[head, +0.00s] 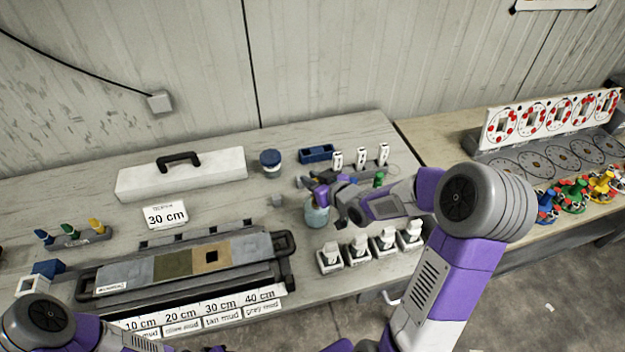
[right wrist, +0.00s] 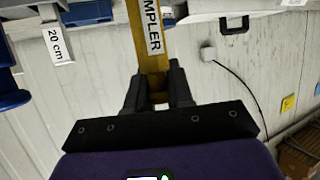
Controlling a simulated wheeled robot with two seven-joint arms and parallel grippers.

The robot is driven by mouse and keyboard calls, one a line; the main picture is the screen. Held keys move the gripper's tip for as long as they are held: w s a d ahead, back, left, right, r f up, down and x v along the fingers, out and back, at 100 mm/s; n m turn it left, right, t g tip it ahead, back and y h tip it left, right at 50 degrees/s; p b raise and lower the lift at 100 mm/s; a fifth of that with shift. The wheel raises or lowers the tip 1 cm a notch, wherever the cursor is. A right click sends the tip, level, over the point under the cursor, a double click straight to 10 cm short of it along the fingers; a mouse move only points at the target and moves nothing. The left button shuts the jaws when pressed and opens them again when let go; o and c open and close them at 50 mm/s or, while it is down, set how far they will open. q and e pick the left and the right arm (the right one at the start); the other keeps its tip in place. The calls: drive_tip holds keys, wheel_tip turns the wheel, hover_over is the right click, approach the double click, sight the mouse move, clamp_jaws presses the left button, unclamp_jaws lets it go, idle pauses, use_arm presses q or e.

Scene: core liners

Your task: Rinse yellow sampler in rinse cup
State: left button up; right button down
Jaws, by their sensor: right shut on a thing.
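My right gripper (head: 318,188) is over the middle right of the bench in the head view. In the right wrist view its dark fingers (right wrist: 157,88) are shut on a yellow bar, the yellow sampler (right wrist: 148,55), whose label partly reads "MPLER". In the head view the sampler is hidden or too small to make out. A pale, see-through cup (head: 316,216), which looks like the rinse cup, stands just below the gripper in the picture. I cannot tell whether the sampler is inside it or above it. My left gripper is not in view.
White-topped holders (head: 358,246) stand right of the cup. A blue-lidded jar (head: 270,160) and a white case (head: 185,174) stand behind. A core tray (head: 180,262) and a rack with blue, green and yellow pieces (head: 72,238) are at left.

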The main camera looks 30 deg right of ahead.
drive_tip(key=shift+f, duration=0.2)
drive_tip(key=shift+f+b, duration=0.55)
drive_tip(key=shift+b, duration=0.2)
drive_tip(key=shift+r, duration=0.1)
drive_tip(key=shift+r+p, duration=0.6)
drive_tip(key=shift+r, duration=0.05)
drive_tip(key=shift+f, duration=0.1)
drive_tip(key=shift+f+b, duration=0.65)
drive_tip(key=shift+b, duration=0.05)
drive_tip(key=shift+r, duration=0.1)
